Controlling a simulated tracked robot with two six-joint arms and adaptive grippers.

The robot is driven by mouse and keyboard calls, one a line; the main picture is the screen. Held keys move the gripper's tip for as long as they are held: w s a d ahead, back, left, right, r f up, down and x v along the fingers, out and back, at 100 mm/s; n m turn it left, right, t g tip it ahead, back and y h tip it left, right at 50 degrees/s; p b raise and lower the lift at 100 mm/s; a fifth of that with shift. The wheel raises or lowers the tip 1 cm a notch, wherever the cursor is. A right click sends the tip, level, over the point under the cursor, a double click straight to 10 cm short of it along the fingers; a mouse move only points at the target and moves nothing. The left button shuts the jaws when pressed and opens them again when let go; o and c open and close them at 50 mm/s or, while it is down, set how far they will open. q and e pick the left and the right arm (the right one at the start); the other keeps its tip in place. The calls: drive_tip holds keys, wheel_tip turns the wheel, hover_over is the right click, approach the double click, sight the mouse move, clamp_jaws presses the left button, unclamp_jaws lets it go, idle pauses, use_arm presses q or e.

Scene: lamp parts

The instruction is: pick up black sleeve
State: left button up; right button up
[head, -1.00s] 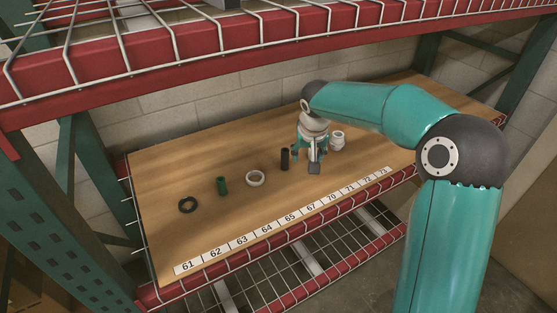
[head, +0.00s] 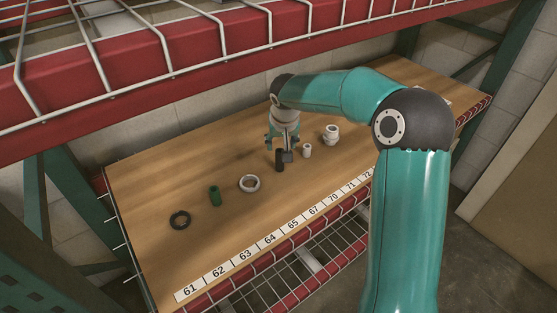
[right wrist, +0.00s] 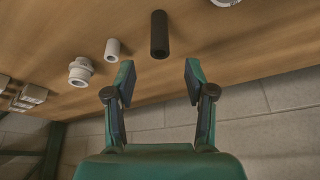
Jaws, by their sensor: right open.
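The black sleeve (head: 279,160) is a short dark cylinder standing upright on the wooden shelf board, in the middle of the row of parts in the head view. In the right wrist view the black sleeve (right wrist: 159,35) shows beyond the fingertips, roughly in line with the gap between them. My right gripper (head: 280,146) is close to the sleeve in the head view and partly overlaps its outline. In the right wrist view my right gripper (right wrist: 157,80) is open and empty, with the sleeve apart from both fingers. My left gripper is not in view.
A small white sleeve (head: 307,151) and a white stepped fitting (head: 331,134) stand right of it. A white ring (head: 249,183), a green sleeve (head: 214,196) and a black ring (head: 180,220) lie left. A numbered strip (head: 270,240) runs along the front. A red wire-decked shelf (head: 220,60) hangs above.

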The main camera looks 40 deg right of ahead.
sight(279, 160)
drive_tip(key=x, duration=1.2)
drive_tip(key=shift+w+d+f, duration=0.1)
drive_tip(key=shift+f, duration=0.1)
clamp_jaws()
